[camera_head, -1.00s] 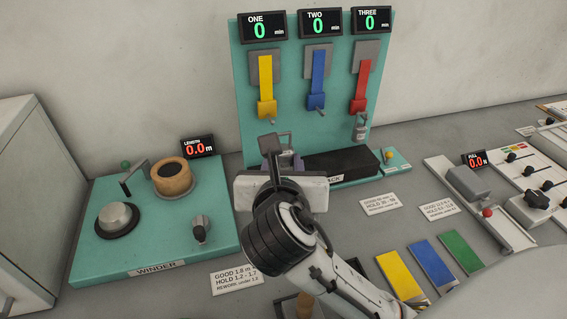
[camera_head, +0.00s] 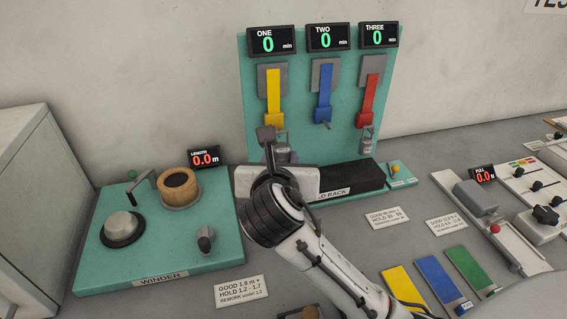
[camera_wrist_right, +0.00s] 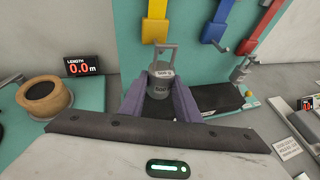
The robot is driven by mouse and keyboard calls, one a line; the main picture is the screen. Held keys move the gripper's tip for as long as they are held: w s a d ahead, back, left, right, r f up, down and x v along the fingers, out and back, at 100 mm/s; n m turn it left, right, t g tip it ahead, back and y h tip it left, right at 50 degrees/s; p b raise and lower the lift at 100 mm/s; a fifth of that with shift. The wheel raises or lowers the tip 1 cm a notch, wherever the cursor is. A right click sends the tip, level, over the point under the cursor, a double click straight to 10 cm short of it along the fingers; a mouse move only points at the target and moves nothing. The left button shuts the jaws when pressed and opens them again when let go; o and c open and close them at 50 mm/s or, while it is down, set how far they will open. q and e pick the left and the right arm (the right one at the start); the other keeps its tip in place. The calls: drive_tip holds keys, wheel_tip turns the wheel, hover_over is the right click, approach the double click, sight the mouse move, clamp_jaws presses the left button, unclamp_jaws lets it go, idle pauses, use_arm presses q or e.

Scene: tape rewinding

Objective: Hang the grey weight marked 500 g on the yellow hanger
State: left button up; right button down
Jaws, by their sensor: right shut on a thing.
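The grey weight (camera_wrist_right: 159,80), marked 500 g and with a loop handle on top, is upright between the purple fingers of my right gripper (camera_wrist_right: 160,100). In the head view my right gripper (camera_head: 279,157) is shut on it, just below the yellow hanger (camera_head: 273,88), and my wrist hides most of the weight. The yellow hanger also shows in the wrist view (camera_wrist_right: 154,28), where the weight's handle overlaps its lower end. I cannot tell whether handle and hook touch. My left gripper is not in view.
A blue hanger (camera_head: 323,92) and a red hanger (camera_head: 369,92) are right of the yellow one; a small grey weight (camera_head: 366,140) hangs from the red. A black rack (camera_head: 350,176) lies below. The winder (camera_head: 150,245) is at left.

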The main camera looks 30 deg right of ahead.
drive_tip(key=shift+w+d, duration=0.2)
drive_tip(key=shift+w, duration=0.4)
drive_tip(key=shift+w+d, duration=0.15)
drive_tip(key=shift+w, duration=0.45)
drive_tip(key=shift+w+d+f, duration=0.1)
drive_tip(key=shift+w+f, duration=0.3)
drive_tip(key=shift+w, duration=0.15)
